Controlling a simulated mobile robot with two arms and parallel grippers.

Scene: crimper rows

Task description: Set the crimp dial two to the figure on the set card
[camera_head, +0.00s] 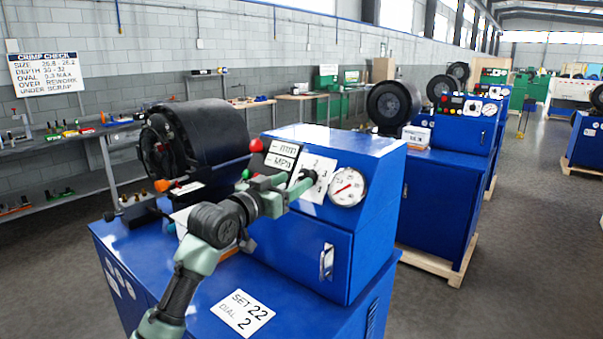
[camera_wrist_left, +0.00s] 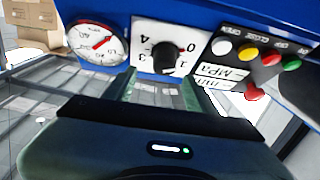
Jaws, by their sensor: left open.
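The set card (camera_head: 243,312), white, lies on the blue crimper's lower top and reads "SET 22, DIAL 2". A crimp dial (camera_head: 319,168) is on the blue control box. In the left wrist view it is a white plate (camera_wrist_left: 145,52) with figures round its edge and a black knob (camera_wrist_left: 165,61); its exact setting is unclear. My left gripper (camera_head: 287,186) is at the dial and partly covers it. In the wrist view its two fingers (camera_wrist_left: 161,92) are apart, pointing at the plate, with the knob ahead between them; contact cannot be told. My right gripper is not in view.
A pressure gauge (camera_head: 347,187) is right of the dial. A panel marked mm and MPa (camera_head: 282,154) is left of it; the wrist view shows several coloured buttons there. A black crimp head (camera_head: 200,135) stands behind my arm. More crimpers (camera_head: 440,190) stand to the right.

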